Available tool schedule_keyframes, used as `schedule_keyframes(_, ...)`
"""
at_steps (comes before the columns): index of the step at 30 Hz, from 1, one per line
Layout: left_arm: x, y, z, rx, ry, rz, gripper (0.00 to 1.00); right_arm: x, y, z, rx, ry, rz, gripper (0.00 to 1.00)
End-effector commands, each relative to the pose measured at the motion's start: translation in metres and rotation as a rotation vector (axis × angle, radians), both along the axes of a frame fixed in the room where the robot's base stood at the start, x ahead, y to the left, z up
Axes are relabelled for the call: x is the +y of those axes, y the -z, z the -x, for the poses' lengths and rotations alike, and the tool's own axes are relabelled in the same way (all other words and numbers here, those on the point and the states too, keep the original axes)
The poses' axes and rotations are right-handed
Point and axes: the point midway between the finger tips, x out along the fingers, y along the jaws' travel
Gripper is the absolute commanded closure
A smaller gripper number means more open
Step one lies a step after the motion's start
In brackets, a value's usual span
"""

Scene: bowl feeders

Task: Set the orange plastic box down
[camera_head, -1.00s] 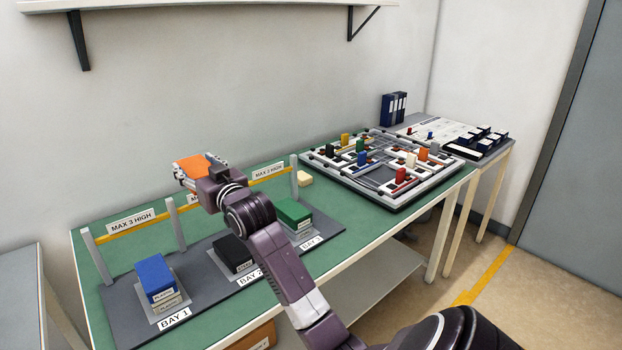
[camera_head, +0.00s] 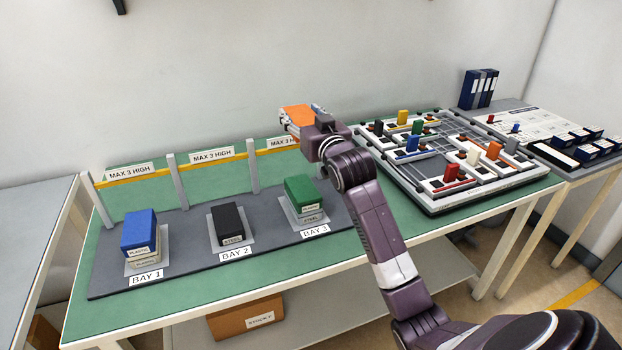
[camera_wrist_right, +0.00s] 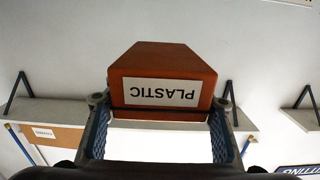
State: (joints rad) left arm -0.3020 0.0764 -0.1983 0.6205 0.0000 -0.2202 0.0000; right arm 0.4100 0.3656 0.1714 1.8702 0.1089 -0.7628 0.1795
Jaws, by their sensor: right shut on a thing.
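The orange plastic box (camera_head: 297,116) is held up in my right gripper (camera_head: 302,127), above and behind Bay 3 in the picture. In the right wrist view the box (camera_wrist_right: 160,66) sits between the two fingers (camera_wrist_right: 160,103), with its PLASTIC label upside down. Bay 1 holds a blue box (camera_head: 139,230) on a pale one. Bay 2 holds a black box (camera_head: 229,223) labelled STEEL. Bay 3 holds a green box (camera_head: 300,191) on another box labelled STEEL. My left gripper is not in view.
A rail with MAX 3 HIGH signs (camera_head: 212,157) runs behind the bays on posts (camera_head: 178,182). A board with coloured blocks (camera_head: 440,202) stands to the right. Green tabletop (camera_head: 150,315) is clear in front of the bays. An orange-brown bin (camera_head: 246,318) sits below.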

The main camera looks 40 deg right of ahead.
Motion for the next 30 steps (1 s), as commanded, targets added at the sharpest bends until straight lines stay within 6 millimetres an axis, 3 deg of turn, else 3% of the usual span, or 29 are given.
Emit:
schedule_keyframes(3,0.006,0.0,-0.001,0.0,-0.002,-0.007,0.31,0.0,0.036,0.001,0.007,0.002,-0.003,0.8)
schedule_keyframes(12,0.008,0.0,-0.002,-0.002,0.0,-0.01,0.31,-0.001,0.11,0.0,0.004,0.002,-0.002,0.8)
schedule_keyframes(20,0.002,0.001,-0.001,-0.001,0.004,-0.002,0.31,0.0,0.136,0.0,0.0,0.002,0.0,0.8)
schedule_keyframes(27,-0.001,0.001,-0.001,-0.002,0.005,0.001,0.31,-0.001,0.17,0.0,0.001,0.002,0.0,0.8)
schedule_keyframes(30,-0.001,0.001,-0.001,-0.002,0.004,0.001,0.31,0.0,0.174,0.0,-0.002,0.001,0.0,0.8)
